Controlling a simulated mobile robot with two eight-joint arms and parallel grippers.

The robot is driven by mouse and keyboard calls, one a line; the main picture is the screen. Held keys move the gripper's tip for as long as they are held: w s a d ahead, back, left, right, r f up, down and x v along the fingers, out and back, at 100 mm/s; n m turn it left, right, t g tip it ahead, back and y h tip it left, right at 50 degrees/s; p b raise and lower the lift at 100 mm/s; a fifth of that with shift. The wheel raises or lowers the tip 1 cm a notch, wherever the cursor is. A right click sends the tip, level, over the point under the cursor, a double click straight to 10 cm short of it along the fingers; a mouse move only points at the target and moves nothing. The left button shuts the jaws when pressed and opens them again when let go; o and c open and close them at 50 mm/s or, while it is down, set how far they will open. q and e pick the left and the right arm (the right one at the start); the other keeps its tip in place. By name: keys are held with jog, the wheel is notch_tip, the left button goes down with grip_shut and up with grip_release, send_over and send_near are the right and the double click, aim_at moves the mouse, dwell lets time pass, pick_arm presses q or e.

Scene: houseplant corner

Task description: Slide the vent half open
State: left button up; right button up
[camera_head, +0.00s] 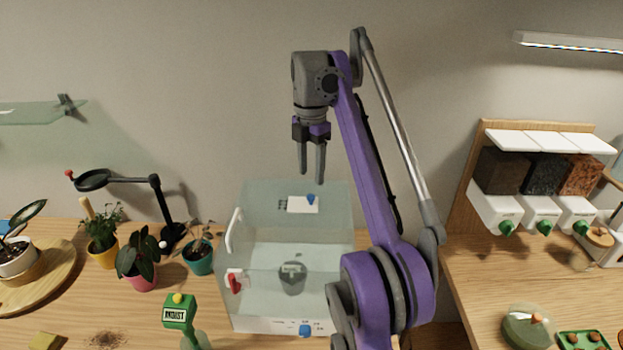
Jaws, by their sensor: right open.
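A clear box (228,309) stands on the wooden table. A second blue knob (305,331) sits on the box's low front strip, beside small dark marks. A red handle (235,284) is on the box's left front. I cannot tell from this view which blue knob belongs to the vent, or how far the vent is open. My right gripper (312,177) is open and empty, pointing down above the back of the box, apart from it. My left gripper is out of view.
Potted plants (137,264) and a dark lamp (155,200) stand left of the box. A green moist-labelled device (180,312) is near its front left corner. Soil dispensers (541,212) stand at the right. My right arm covers the box's right side.

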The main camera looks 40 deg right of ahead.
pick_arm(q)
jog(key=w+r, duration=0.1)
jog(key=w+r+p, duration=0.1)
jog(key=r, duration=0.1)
pick_arm(e)
notch_tip(320, 180, up, 5)
jog(key=shift+w+f, duration=0.1)
jog(key=shift+f, duration=0.1)
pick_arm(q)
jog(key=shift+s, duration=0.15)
